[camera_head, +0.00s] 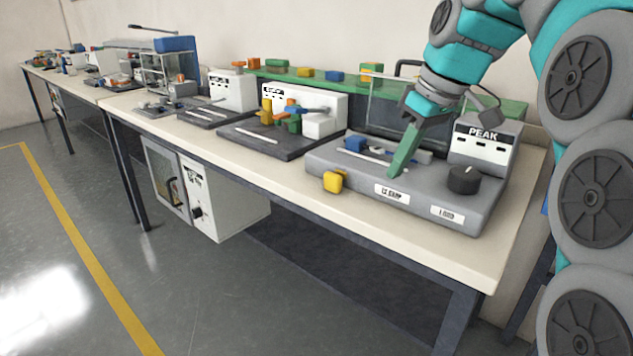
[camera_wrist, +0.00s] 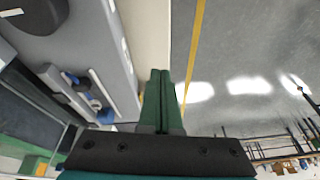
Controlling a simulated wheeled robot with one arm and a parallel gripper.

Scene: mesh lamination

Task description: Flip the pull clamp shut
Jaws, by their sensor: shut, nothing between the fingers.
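The grey tester marked PEAK (camera_head: 486,140) stands at the right end of the bench. On its bed sit a blue block (camera_head: 355,143) and small grey and white parts, partly behind my fingers. They also show at the left of the wrist view, with a blue piece (camera_wrist: 72,79). The pull clamp seems to be among these parts, but I cannot tell its lever position. My gripper (camera_head: 396,172) has green fingers pointing down over the tester's front half, apart from the blue block. In the wrist view its fingers (camera_wrist: 160,73) are together and empty.
A black knob (camera_head: 464,180) is on the tester's right front, and a yellow block (camera_head: 333,181) is at its left front corner. A clear panel (camera_head: 390,105) stands behind. Another station (camera_head: 270,140) is to the left.

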